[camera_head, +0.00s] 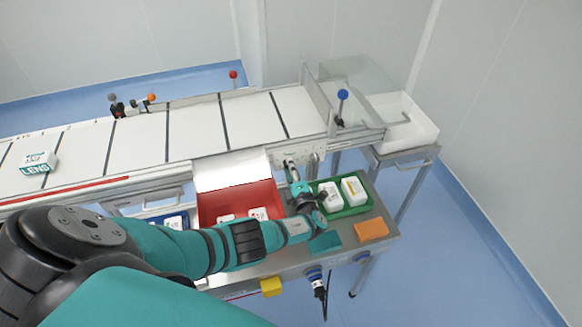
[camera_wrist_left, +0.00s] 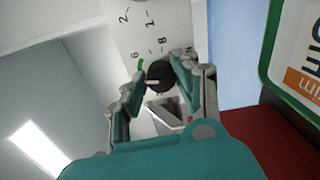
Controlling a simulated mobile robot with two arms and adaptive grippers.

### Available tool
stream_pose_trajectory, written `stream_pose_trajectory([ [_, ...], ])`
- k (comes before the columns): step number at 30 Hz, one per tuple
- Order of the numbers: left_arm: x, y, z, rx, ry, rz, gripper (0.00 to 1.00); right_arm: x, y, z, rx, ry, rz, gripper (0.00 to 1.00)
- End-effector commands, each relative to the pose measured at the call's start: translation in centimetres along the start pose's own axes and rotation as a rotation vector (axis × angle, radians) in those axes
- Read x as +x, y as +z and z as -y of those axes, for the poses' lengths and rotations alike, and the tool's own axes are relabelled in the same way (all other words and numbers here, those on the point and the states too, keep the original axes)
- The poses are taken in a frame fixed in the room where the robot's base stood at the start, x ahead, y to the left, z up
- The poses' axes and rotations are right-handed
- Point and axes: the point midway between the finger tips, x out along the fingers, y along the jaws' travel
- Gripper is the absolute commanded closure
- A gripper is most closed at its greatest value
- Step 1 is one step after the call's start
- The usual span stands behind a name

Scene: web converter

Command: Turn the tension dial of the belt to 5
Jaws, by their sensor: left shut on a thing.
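The tension dial (camera_wrist_left: 159,77) is a round black knob with a pale pointer line, on a white plate with printed numbers (camera_wrist_left: 143,30). Some numbers are hidden, and I cannot tell the exact setting. My left gripper (camera_wrist_left: 160,80) is shut on the knob, one finger on each side. In the head view the left gripper (camera_head: 291,170) reaches the front side of the belt (camera_head: 190,125) near its right end; the knob is hidden there. My right gripper is not in view.
Below the belt, a steel table holds a red tray (camera_head: 268,190), a green tray (camera_head: 358,206) with white packs, and a blue tray (camera_head: 168,216). A white box lies on the belt's left part. A clear guard (camera_head: 350,85) and white bin (camera_head: 410,125) stand at the right end.

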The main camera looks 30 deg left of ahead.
Motion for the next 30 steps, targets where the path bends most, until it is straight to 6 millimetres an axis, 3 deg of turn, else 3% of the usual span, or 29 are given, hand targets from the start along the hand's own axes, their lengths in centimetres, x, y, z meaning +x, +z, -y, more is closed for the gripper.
stream_pose_trajectory([
  [21, -0.10, 0.07, 0.13, 0.077, -0.003, 0.001, 1.00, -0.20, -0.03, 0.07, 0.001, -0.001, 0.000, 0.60],
  [22, -0.11, 0.07, 0.14, 0.077, -0.003, 0.001, 0.69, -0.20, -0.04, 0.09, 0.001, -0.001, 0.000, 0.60],
  [27, -0.08, 0.05, 0.11, 0.077, -0.003, 0.001, 0.47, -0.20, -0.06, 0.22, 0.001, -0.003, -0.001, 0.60],
  [30, -0.06, 0.04, 0.09, 0.077, -0.002, 0.001, 0.47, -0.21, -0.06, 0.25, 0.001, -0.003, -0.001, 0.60],
])
